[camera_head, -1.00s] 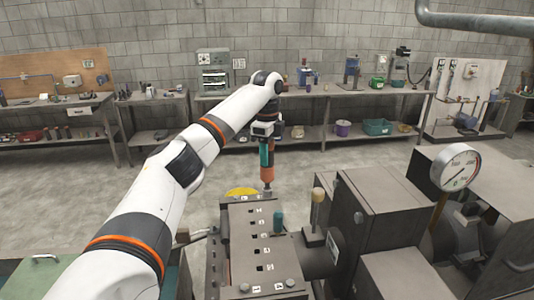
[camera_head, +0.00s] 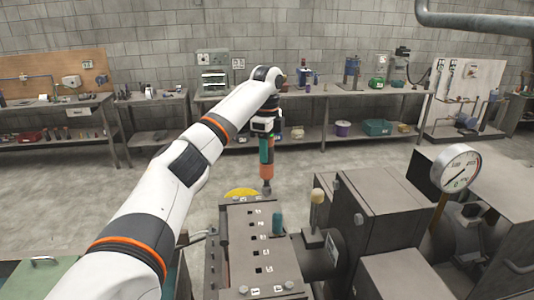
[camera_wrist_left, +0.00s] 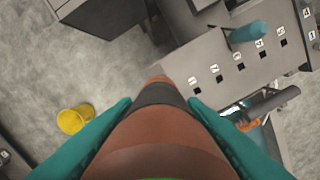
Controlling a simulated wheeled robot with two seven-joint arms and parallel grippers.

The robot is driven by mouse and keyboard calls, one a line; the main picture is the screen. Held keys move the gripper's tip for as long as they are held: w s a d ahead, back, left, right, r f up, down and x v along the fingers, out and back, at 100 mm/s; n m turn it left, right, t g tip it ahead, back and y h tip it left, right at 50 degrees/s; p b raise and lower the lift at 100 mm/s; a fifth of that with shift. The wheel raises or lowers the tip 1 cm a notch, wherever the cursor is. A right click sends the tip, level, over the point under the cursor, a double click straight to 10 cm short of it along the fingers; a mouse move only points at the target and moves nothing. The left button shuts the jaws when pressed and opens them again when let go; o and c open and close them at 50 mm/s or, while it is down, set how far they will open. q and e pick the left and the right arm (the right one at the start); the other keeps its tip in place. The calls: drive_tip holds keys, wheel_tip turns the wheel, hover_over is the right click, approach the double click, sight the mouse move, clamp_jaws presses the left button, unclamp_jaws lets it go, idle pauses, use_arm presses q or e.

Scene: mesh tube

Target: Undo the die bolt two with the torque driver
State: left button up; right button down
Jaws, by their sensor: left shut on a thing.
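My left gripper (camera_head: 265,150) is shut on the torque driver (camera_head: 267,172), an orange tool with a dark band. It hangs roughly upright, its tip beside the far end of the die block (camera_head: 240,258) in the picture. In the left wrist view the teal fingers flank the driver's body (camera_wrist_left: 165,125), which hides its tip. Two grey bolt heads, one at the left (camera_head: 243,290) and one at the right (camera_head: 290,285), sit at the block's near end by small number labels. I cannot read for certain which is bolt two. My right gripper is out of view.
A teal peg (camera_head: 277,222) and a pale-topped handle (camera_head: 317,196) rise beside the block. Large grey machine housings and a pressure gauge (camera_head: 457,168) stand at the right. A yellow round object (camera_wrist_left: 75,119) is on the floor. Benches (camera_head: 310,91) line the back wall.

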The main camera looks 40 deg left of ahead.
use_arm(q)
drive_tip(key=shift+s+r, duration=0.1)
drive_tip(key=shift+r, duration=2.4)
